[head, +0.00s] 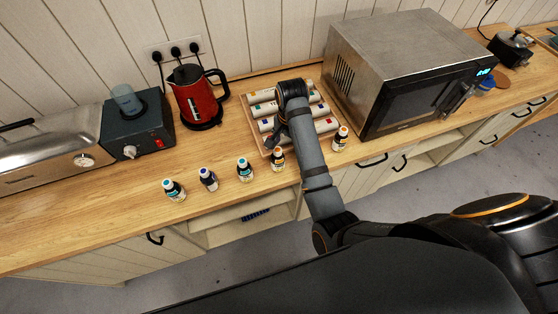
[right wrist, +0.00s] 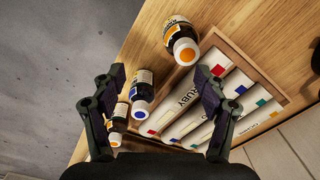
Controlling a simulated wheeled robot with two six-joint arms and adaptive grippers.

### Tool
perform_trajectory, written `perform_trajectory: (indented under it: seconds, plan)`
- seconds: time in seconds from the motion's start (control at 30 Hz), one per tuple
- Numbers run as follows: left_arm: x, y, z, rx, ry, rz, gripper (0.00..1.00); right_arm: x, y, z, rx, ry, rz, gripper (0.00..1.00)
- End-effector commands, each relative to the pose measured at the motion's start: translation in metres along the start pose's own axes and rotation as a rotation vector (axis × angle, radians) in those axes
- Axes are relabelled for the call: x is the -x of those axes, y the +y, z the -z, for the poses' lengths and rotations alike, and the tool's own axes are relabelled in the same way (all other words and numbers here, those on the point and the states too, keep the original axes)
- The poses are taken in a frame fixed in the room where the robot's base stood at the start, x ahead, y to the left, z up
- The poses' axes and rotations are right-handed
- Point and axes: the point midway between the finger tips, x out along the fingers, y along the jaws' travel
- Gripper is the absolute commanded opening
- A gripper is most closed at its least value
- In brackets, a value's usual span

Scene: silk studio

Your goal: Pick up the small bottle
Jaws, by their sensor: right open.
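Several small dark bottles stand along the counter's front edge in the head view: one with a teal label (head: 174,189), a blue one (head: 208,179), another teal one (head: 244,169) and two orange ones (head: 278,158), (head: 341,138). I cannot tell which is the task's small bottle. My right gripper (head: 276,138) is above the tray's front side, near the middle orange bottle. In the right wrist view my right gripper (right wrist: 160,80) is open and empty. A blue-marked bottle (right wrist: 141,95) shows between its fingers, a smaller orange-marked one (right wrist: 118,126) beside the left finger, and a larger orange-capped one (right wrist: 181,42) beyond.
A wooden tray (right wrist: 243,62) of labelled rolls lies under my right arm. A microwave (head: 405,65) stands to the right. A red kettle (head: 198,97) and a dark grey appliance (head: 137,125) stand to the left. The counter (head: 110,205) left of the bottles is clear.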

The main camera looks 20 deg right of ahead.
Motion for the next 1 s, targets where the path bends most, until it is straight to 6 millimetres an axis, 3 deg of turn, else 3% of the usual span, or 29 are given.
perform_trajectory:
  seconds: [0.1,0.27,0.47,0.53,0.87,1.0]
  plan:
    - [0.000,0.004,0.000,0.002,0.001,-0.005,0.69,0.015,-0.023,-0.003,-0.077,-0.022,-0.015,0.74]
    - [0.000,0.004,0.001,0.002,0.001,-0.004,0.69,0.020,-0.029,-0.005,-0.112,-0.029,-0.028,0.74]
    - [-0.015,0.003,0.000,0.001,0.003,-0.002,0.69,-0.013,-0.027,-0.006,-0.110,-0.030,-0.030,0.74]
    - [-0.004,0.002,0.001,0.001,0.002,-0.002,0.69,-0.018,-0.027,-0.006,-0.109,-0.029,-0.031,0.74]
    - [0.006,0.001,0.002,0.001,0.003,-0.002,0.69,-0.039,-0.028,-0.008,-0.108,-0.029,-0.030,0.74]
    - [0.021,0.000,0.004,0.001,0.003,-0.002,0.69,-0.063,-0.029,-0.012,-0.108,-0.030,-0.031,0.74]
